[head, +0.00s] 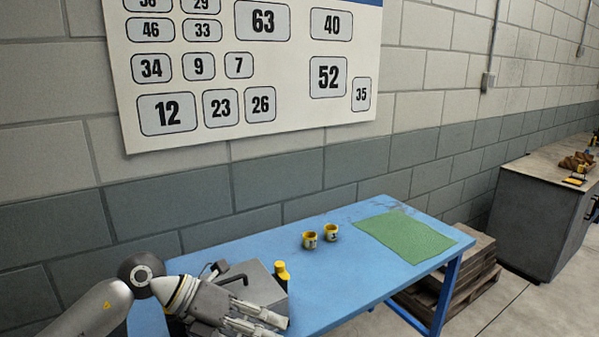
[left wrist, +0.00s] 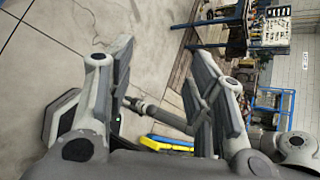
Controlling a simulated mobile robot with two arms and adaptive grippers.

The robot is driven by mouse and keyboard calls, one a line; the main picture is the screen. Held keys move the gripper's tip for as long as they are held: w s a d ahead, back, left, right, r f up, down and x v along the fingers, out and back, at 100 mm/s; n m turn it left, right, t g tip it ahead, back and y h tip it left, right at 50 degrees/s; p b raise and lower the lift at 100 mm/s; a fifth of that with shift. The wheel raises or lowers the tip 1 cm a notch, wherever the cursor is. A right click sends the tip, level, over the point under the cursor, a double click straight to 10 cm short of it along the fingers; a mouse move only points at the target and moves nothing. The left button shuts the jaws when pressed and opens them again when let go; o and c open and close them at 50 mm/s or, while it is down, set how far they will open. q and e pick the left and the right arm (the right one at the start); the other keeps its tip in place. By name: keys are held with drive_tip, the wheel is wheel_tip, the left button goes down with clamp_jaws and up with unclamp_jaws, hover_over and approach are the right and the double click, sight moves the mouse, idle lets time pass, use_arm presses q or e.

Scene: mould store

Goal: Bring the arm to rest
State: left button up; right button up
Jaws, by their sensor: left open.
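My left gripper (head: 280,325) is at the bottom of the head view, over the left part of the blue table (head: 340,290). It also shows in the left wrist view (left wrist: 162,58), with its two fingers apart and nothing between them.
A grey box (head: 250,277) and a yellow item (head: 281,271) are close beside my left gripper. Wooden pallets (head: 470,277) and a grey cabinet (head: 535,222) stand at right.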

use_arm(q)
drive_tip(key=s+d+r+n+t+h, duration=0.2)
drive_tip(key=d+r+n+t+h, duration=0.15)
drive_tip(key=d+r+h, duration=0.4)
drive_tip(key=w+a+r+n+t, duration=0.3)
drive_tip(key=a+r+n+t, duration=0.15)
drive_tip(key=n+t, duration=0.7)
drive_tip(key=a+f+n+t+y, duration=0.1)
drive_tip(key=a+f+n+y, duration=1.45)
drive_tip(key=n+y, duration=0.35)
drive_tip(key=s+a+f+n+g, duration=0.1)
drive_tip(key=s+f+n+g, duration=0.2)
drive_tip(key=s+f+g, duration=0.65)
drive_tip(key=s+a+f+n+g, duration=0.1)
drive_tip(key=s+f+n+g, duration=0.25)
drive_tip(key=s+f, duration=1.05)
wheel_tip(320, 180, down, 22)
drive_tip(key=s+m+g, duration=0.1)
drive_tip(key=s+g, duration=0.1)
drive_tip(key=s, duration=0.1)
drive_tip(key=s+a+f, duration=0.2)
drive_tip(key=s+f, duration=1.5)
drive_tip(key=shift+a+g, duration=0.25)
drive_tip(key=shift+g, duration=0.15)
